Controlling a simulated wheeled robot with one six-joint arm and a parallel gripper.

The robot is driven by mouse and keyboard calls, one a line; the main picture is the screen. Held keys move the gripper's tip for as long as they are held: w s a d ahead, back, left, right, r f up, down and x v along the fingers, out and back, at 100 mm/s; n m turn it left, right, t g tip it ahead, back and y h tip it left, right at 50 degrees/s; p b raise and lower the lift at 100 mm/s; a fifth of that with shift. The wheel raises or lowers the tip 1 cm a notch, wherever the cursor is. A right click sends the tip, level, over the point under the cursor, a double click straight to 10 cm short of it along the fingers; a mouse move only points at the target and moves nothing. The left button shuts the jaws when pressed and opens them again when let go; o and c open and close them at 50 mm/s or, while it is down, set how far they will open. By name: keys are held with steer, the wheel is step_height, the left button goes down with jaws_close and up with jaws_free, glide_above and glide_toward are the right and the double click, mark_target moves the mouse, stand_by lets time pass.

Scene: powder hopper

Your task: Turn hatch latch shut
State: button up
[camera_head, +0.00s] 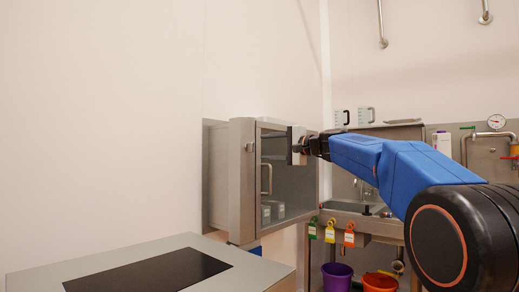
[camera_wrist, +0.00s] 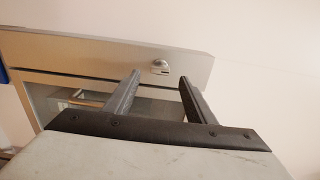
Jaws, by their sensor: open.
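The hatch (camera_head: 282,190) is a steel wall box with a dark glass door in a grey frame. Its small round metal latch (camera_head: 250,147) sits on the front frame strip left of the glass. In the wrist view the latch (camera_wrist: 160,67) lies just beyond and between the fingertips, not touched. My gripper (camera_head: 290,146) is in front of the glass, right of the latch in the head view. Its two dark fingers (camera_wrist: 160,77) are apart and empty. A D-shaped door handle (camera_head: 266,178) is below and right of the latch. How far the latch is turned is too small to tell.
A steel bench with a black panel (camera_head: 150,270) fills the lower left. Right of the hatch are a sink (camera_head: 350,208), coloured tags (camera_head: 349,236), a purple bucket (camera_head: 337,277) and an orange bucket (camera_head: 380,282). The wall left of the hatch is bare.

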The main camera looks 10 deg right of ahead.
steer(key=v, duration=1.1)
steer(key=shift+s+d, duration=0.15)
